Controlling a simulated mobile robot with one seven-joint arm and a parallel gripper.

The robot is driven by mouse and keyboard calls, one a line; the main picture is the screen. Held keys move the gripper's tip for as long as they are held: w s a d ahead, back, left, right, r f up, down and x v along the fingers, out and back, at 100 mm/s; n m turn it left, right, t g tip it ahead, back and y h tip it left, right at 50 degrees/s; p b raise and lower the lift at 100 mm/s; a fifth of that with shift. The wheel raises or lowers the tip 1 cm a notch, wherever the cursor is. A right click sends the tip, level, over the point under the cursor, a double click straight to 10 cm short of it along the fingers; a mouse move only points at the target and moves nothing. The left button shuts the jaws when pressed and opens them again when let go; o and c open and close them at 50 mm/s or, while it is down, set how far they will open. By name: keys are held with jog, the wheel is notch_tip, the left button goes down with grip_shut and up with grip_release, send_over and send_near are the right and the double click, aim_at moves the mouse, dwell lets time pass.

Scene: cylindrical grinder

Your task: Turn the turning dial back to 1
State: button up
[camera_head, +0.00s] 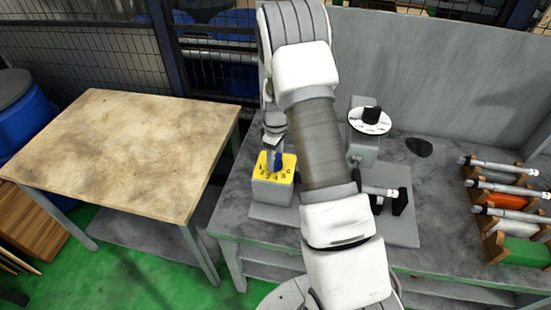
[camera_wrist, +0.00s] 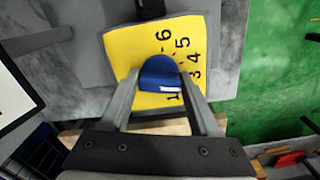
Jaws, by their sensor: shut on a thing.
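The turning dial is a blue knob (camera_wrist: 160,72) on a yellow face (camera_wrist: 125,55) with black numbers. In the head view the knob (camera_head: 278,161) sits on the yellow-topped grey box (camera_head: 271,190). My gripper (camera_wrist: 160,82) is shut on the knob, one finger on each side. In the head view my gripper (camera_head: 273,148) comes down on the knob from above. A white mark on the knob lies near the 1 in the wrist view; its exact direction is hard to tell. The 3, 4, 5 and 6 show; the spot for 2 is partly hidden by a finger.
A grinder part with a round white disc (camera_head: 369,121) stands right of my arm on the grey bench (camera_head: 235,215). Wooden racks (camera_head: 492,240) hold several metal shafts at the right. A bare wooden table (camera_head: 140,150) stands left.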

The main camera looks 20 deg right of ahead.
jog(key=shift+c, duration=1.2)
jog(key=shift+m+b, duration=0.3)
jog(key=m+b, duration=0.2)
jog(key=m, duration=0.1)
jog(key=shift+f, duration=0.15)
jog(key=m+b, duration=0.2)
jog(key=m, duration=0.2)
jog(key=m+b, duration=0.1)
jog(key=m, duration=0.3)
jog(key=shift+m, duration=0.3)
jog(key=o, duration=1.3)
